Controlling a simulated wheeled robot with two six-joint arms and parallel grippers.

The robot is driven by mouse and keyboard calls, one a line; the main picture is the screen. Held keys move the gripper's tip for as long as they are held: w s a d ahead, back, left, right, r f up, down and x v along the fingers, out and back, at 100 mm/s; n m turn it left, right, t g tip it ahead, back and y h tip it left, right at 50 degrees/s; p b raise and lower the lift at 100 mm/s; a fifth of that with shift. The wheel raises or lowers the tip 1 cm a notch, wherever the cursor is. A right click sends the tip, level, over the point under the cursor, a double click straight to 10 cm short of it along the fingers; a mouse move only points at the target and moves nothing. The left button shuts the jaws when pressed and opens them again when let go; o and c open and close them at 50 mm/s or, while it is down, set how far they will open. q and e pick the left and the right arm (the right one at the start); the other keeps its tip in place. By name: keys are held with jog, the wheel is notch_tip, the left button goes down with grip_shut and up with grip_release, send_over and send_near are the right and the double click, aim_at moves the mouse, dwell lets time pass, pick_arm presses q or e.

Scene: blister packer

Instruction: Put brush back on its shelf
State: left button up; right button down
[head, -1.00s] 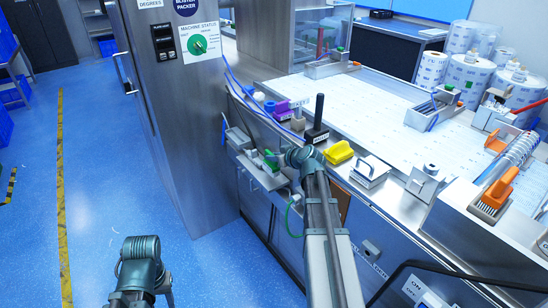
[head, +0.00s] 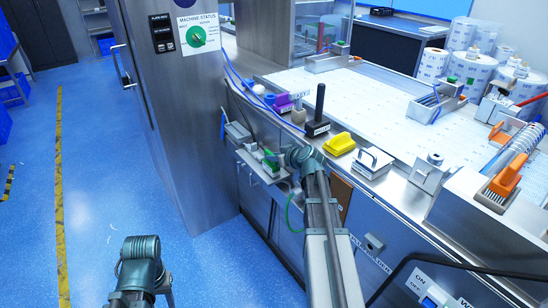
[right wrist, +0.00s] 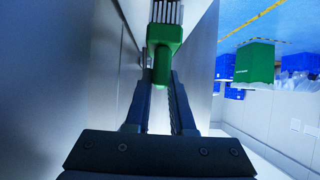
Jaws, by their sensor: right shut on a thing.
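The brush has a green handle and pale bristles. In the right wrist view its handle (right wrist: 164,50) is between the two dark fingers of my right gripper (right wrist: 161,85), which is shut on it. The bristles (right wrist: 167,12) point away from the gripper. In the head view a little green of the brush (head: 269,161) shows beside my right wrist, which hides most of the gripper. A small metal shelf (head: 248,165) sticks out from the machine's side there. I cannot tell whether the brush touches it. My left arm shows at lower left; its gripper is out of view.
A black-handled tool (head: 318,115), a yellow block (head: 340,143), and a metal piece with a handle (head: 373,162) stand along the machine's edge, right of my wrist. An orange brush (head: 505,178) is farther right. A steel cabinet (head: 180,130) rises at left. The blue floor beside it is clear.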

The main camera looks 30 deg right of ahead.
jog(key=shift+f, duration=0.25)
dwell(0.3)
jog(key=c, duration=0.7)
grip_release()
jog(key=p+v, duration=0.6)
jog(key=v, duration=0.8)
jog(key=shift+w+a+f, duration=0.1)
